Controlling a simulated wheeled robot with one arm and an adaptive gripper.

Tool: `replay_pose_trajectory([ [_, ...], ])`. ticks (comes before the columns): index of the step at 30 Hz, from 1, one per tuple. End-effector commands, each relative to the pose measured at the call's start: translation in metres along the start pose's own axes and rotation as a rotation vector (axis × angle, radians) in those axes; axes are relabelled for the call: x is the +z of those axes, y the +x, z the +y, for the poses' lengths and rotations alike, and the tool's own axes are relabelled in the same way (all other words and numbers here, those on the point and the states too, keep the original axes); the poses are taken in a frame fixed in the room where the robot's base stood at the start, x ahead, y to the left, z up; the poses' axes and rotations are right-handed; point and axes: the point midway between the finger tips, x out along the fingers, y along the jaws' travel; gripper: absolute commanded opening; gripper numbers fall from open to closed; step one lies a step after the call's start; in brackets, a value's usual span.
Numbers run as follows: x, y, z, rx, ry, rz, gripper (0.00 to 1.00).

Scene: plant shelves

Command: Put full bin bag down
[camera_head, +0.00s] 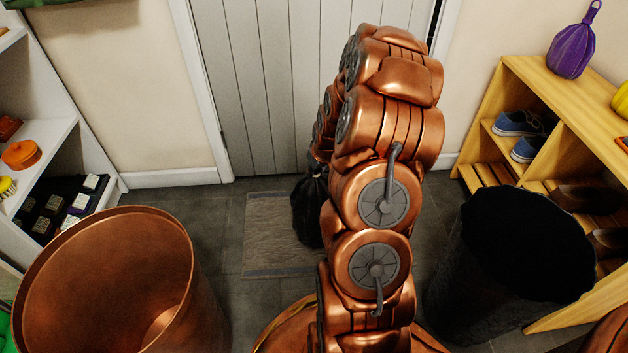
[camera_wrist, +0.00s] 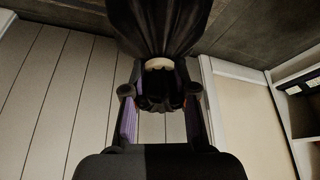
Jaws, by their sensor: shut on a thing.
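The full bin bag is black and gathered at its neck. In the head view the bag (camera_head: 307,212) shows only in part, left of my arm and in front of the door, over the right side of a doormat (camera_head: 268,262). In the wrist view the bag (camera_wrist: 162,28) fills the top middle, with a pale band at its neck. My gripper (camera_wrist: 160,95) is shut on the gathered neck, one finger on each side. In the head view my arm hides the gripper. I cannot tell whether the bag's bottom touches the floor.
A copper bin (camera_head: 185,270) stands front left and a dark bin (camera_head: 470,285) front right. A white shelf (camera_head: 50,140) is at left, a wooden shoe rack (camera_head: 520,85) at right. A grey plank door (camera_head: 262,90) closes the back. Dark tiled floor (camera_head: 205,215) is clear around the mat.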

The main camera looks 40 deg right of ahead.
Motion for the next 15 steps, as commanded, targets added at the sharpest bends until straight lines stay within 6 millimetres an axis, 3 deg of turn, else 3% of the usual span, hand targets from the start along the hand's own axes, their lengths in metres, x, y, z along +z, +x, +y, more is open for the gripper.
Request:
replay_pose_trajectory([
  [15,-0.04,0.021,0.034,0.003,0.0,0.006,0.0],
])
